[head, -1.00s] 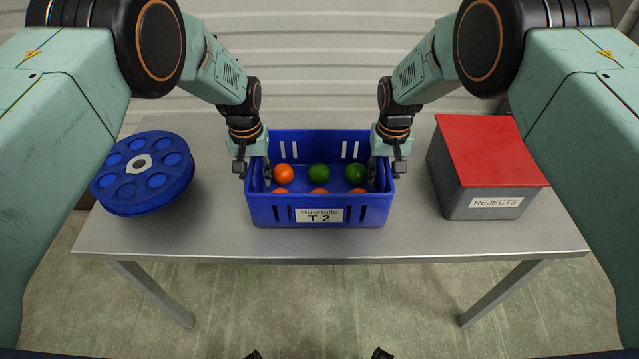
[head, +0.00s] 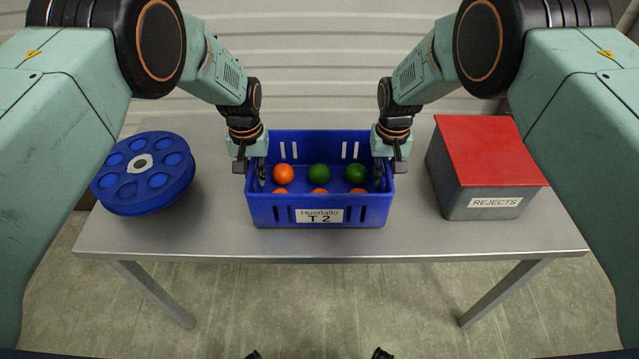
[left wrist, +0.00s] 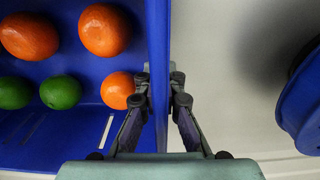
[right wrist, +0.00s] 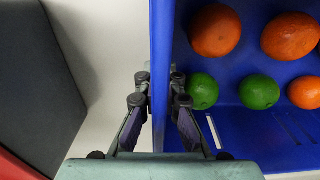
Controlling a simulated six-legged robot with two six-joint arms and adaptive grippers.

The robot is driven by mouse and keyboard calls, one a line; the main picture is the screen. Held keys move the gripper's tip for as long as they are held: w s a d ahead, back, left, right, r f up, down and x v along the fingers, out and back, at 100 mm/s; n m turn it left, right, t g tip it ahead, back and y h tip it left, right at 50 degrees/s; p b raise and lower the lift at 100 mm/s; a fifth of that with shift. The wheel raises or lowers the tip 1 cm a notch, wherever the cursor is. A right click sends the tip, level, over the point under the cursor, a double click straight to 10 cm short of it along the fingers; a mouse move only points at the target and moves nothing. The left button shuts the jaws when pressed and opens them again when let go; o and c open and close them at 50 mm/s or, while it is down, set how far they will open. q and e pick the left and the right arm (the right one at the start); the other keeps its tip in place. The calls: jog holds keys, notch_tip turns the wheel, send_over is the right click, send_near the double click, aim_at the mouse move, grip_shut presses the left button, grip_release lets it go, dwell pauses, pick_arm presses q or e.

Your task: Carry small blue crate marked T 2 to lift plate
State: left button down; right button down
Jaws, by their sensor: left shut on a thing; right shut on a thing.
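The small blue crate marked T 2 (head: 280,214) sits at the middle of the table and holds orange and green fruit. Its label faces the front. My left gripper (head: 255,172) is shut on the crate's left wall; in the left wrist view the wall (left wrist: 158,60) runs between the two fingers (left wrist: 160,90). My right gripper (head: 385,172) is shut on the right wall, which also lies between the fingers (right wrist: 161,90) in the right wrist view (right wrist: 160,40). The lift plate cannot be made out in these frames.
A blue round disc with several round recesses (head: 143,205) is at the table's left. A grey box with a red lid, marked REJECTS (head: 470,206), stands at the right. The metal table (head: 220,245) is bare between them and the crate.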

aim_at(252, 159)
pick_arm(q)
jog(key=shift+w, duration=0.15)
pick_arm(e)
jog(key=shift+w, duration=0.15)
pick_arm(q)
jog(key=shift+r, duration=0.3)
pick_arm(e)
jog(key=shift+r, duration=0.35)
